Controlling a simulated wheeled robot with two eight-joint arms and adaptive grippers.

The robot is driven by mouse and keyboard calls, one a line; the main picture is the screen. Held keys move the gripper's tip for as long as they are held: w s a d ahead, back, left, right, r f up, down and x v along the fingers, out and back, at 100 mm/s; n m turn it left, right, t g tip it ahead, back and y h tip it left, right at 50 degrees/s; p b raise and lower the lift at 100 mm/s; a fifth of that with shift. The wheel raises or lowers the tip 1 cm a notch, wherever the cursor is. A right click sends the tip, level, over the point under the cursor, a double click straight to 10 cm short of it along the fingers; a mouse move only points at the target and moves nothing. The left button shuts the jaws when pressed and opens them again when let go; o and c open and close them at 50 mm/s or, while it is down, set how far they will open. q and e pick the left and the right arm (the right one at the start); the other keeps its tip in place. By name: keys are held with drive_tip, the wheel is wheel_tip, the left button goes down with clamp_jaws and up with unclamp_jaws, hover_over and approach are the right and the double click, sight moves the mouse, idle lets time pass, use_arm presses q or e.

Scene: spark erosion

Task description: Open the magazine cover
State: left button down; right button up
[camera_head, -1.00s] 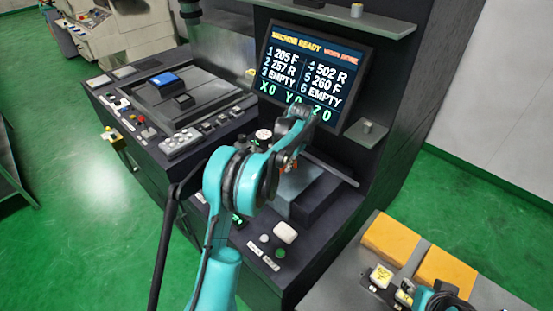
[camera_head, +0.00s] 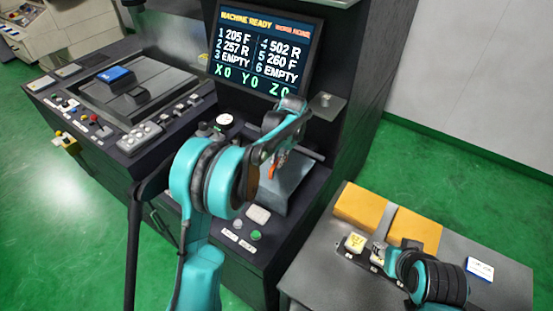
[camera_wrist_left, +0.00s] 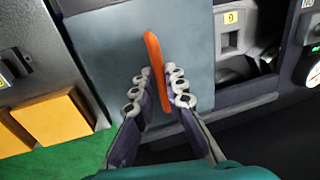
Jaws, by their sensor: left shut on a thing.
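The magazine cover (camera_wrist_left: 185,45) is a flat grey-blue panel with an upright orange handle (camera_wrist_left: 157,80). My left gripper (camera_wrist_left: 158,92) is shut on this handle, with a finger on each side. To the right of the cover, part of the magazine shows uncovered, with a pocket under a yellow number tag (camera_wrist_left: 231,17). In the head view the cover (camera_head: 292,184) and handle (camera_head: 273,168) sit below the screen, partly hidden by my left arm. My right gripper (camera_head: 378,252) is at the side table near a small yellow-and-white block; its fingers are too small to judge.
The screen (camera_head: 262,50) reads machine ready. A control panel (camera_head: 125,90) stands left. Orange blocks (camera_head: 362,206) lie on the grey side table (camera_head: 320,262) at right, with a white card (camera_head: 480,268). Green floor is clear at left.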

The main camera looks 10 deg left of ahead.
use_arm(q)
drive_tip(key=c, duration=1.6)
unclamp_jaws()
drive_tip(key=shift+r, duration=0.1)
drive_tip(key=r, duration=0.4)
drive_tip(key=d+r, duration=0.1)
drive_tip(key=r, duration=0.2)
drive_tip(key=d+r, duration=0.1)
drive_tip(key=r, duration=0.3)
drive_tip(key=shift+s+d+r, duration=0.15)
drive_tip(key=shift+s+r, duration=0.15)
drive_tip(key=shift+s, duration=0.1)
drive_tip(key=s+a+f+n+t+h+b, duration=0.1)
drive_tip(key=s+t+b, duration=0.15)
drive_tip(key=s, duration=0.55)
drive_tip(key=s+a+f+n+t+b, duration=0.1)
drive_tip(key=s+a+b, duration=0.15)
drive_tip(key=s, duration=0.55)
drive_tip(key=s+f+t+b, duration=0.1)
drive_tip(key=s+f, duration=0.2)
drive_tip(key=s, duration=0.1)
drive_tip(key=s+f+n+t+b, duration=0.1)
drive_tip(key=s+f+b, duration=0.1)
drive_tip(key=s+f, duration=0.2)
drive_tip(key=s+f+t+h+b, duration=0.1)
drive_tip(key=s+f, duration=0.2)
drive_tip(key=s, duration=0.2)
drive_tip(key=shift+s+d+f+n, duration=0.1)
drive_tip(key=shift+d+f+n, duration=0.15)
drive_tip(key=shift+n, duration=0.15)
